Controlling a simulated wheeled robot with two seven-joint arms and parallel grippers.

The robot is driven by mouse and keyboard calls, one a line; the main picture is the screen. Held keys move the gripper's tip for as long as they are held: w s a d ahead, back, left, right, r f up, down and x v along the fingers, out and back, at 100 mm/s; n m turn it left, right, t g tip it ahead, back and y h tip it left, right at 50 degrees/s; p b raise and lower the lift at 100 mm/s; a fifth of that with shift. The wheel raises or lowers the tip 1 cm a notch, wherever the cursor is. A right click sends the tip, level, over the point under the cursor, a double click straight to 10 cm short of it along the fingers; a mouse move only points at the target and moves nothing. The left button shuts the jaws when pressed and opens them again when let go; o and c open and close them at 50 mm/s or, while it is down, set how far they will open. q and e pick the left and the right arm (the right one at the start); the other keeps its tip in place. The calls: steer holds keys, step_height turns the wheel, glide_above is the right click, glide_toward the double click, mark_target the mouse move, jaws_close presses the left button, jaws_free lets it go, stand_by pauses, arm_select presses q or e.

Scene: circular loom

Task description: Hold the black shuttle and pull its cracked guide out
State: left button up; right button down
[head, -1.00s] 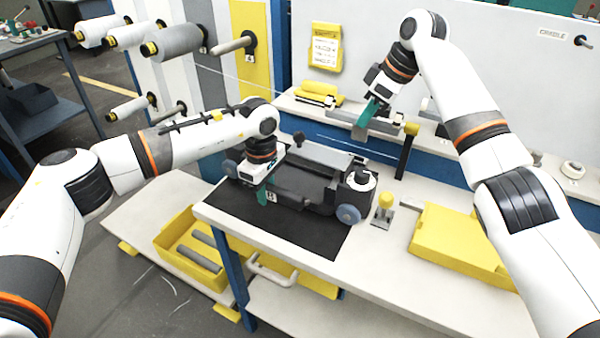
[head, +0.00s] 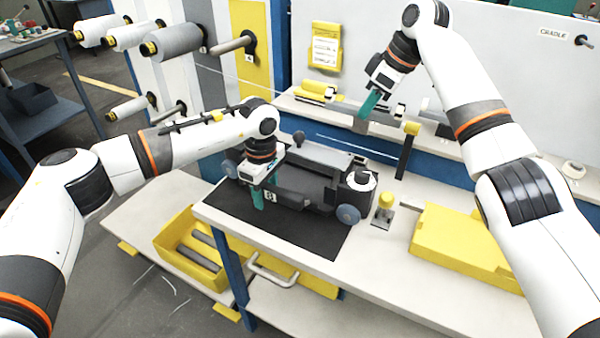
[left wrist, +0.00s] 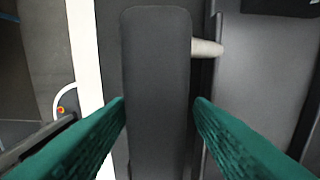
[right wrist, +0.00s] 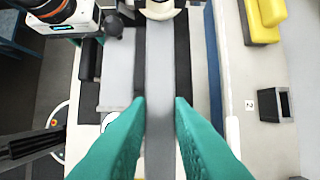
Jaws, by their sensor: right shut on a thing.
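I cannot make out a crack.
A yellow box (head: 465,245) and a small yellow-topped stand (head: 385,205) are right of the shuttle. A black post (head: 405,155) rises behind. A yellow bin (head: 190,250) stands low at the left. Thread spools (head: 172,42) hang on the wall panel.

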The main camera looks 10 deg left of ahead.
arm_select(q)
steer(key=shift+r, duration=0.15)
step_height(320, 180, up, 12)
steer(key=shift+f, duration=0.15)
stand_by(0.3)
arm_select(e)
steer(key=shift+s+f, duration=0.1)
